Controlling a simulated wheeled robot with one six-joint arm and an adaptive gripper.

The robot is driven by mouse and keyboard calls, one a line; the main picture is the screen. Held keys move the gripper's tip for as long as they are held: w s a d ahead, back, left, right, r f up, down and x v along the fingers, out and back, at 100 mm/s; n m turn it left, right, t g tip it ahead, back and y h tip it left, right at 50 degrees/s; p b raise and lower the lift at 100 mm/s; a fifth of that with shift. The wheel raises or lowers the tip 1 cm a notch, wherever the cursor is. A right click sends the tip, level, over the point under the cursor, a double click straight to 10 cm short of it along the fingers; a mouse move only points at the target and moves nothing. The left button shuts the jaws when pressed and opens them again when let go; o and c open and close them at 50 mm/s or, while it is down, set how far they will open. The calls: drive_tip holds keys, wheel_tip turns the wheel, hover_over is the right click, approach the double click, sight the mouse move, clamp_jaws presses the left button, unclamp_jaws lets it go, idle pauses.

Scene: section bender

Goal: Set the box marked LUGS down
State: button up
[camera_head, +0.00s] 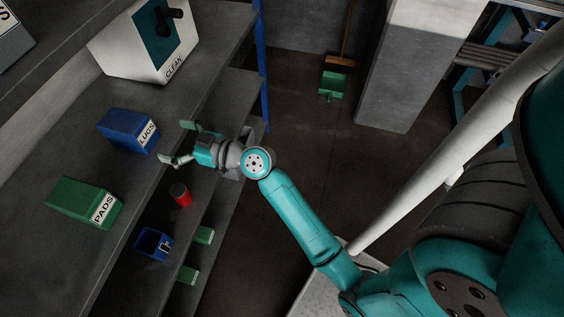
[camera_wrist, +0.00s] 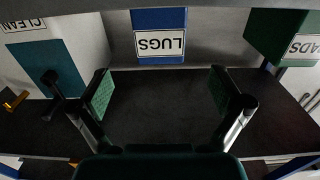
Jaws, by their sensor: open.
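The blue box marked LUGS (camera_head: 124,128) stands on the grey shelf, its white label facing the shelf's front edge. It also shows at the top middle of the wrist view (camera_wrist: 159,20), its label upside down there. My gripper (camera_head: 176,144) is open and empty, just in front of the box's label side. In the wrist view the two fingers (camera_wrist: 161,92) are wide apart, with bare dark surface between them. The box lies beyond the fingertips, apart from them and roughly centred between them.
A green box marked PADS (camera_head: 82,203) and a white unit marked CLEAN (camera_head: 145,45) stand on the same shelf, either side of the LUGS box. Bare shelf separates the boxes.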

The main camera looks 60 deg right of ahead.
drive_tip(key=s+a+f+m+g+h, duration=0.1)
drive_tip(key=s+f+h, duration=0.1)
drive_tip(key=s+f, duration=0.35)
drive_tip(key=s+f+m+h, duration=0.1)
drive_tip(key=s+f+m, duration=0.15)
drive_tip(key=s, duration=0.65)
drive_tip(key=s+a+f+m+g+h, duration=0.1)
drive_tip(key=s+f+h, duration=0.1)
drive_tip(key=s+f, duration=0.35)
drive_tip(key=s+r, duration=0.4)
drive_tip(key=s, duration=0.7)
drive_tip(key=s+a+r+n, duration=0.1)
drive_tip(key=s+r, duration=0.3)
drive_tip(key=s, duration=0.8)
drive_tip(key=shift+a+r, duration=0.2)
drive_tip(key=shift+r, duration=0.05)
